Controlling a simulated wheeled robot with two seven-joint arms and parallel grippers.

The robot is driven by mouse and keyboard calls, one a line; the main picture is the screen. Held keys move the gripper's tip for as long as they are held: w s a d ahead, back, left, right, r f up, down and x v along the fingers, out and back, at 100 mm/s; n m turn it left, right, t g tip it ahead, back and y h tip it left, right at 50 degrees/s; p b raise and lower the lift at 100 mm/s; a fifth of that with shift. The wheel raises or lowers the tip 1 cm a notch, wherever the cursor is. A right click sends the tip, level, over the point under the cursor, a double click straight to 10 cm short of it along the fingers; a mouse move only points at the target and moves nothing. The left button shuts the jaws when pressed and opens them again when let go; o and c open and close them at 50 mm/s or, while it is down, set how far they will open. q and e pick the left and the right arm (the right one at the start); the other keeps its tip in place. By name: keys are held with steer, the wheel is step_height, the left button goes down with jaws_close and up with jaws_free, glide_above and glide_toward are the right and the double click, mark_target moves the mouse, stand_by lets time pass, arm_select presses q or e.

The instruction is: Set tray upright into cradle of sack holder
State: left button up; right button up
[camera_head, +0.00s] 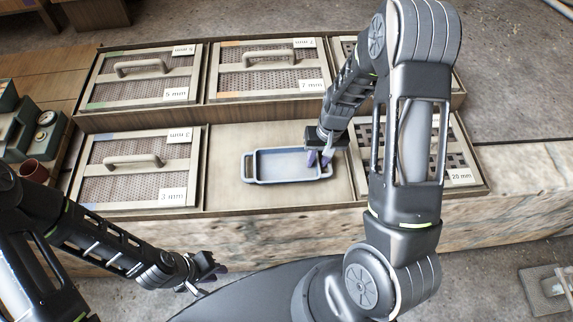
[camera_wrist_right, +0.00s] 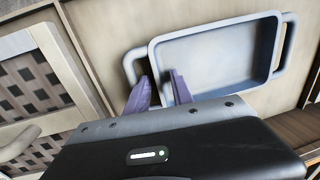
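The tray (camera_head: 288,178) is a shallow blue-grey rectangle with a loop handle at each end. It lies flat in the bare front middle compartment. It also shows in the right wrist view (camera_wrist_right: 222,58). My right gripper (camera_head: 319,159) points down at the tray's right end. In the wrist view its two purple fingers (camera_wrist_right: 161,92) stand apart, one beside the handle and one over the tray's inside. I cannot tell whether they touch the end wall. My left gripper (camera_head: 212,272) is low at the front, away from the tray. I cannot make out a sack holder or cradle.
Mesh panels with grey handles and size labels fill the compartments around the tray, such as the 3 mm panel (camera_head: 130,170) and the 7 mm panel (camera_head: 270,70). A green machine (camera_head: 25,130) and a reddish cup (camera_head: 35,171) stand at left. The bench front edge is stone.

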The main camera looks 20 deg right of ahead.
stand_by(0.6)
jaws_close()
stand_by(1.2)
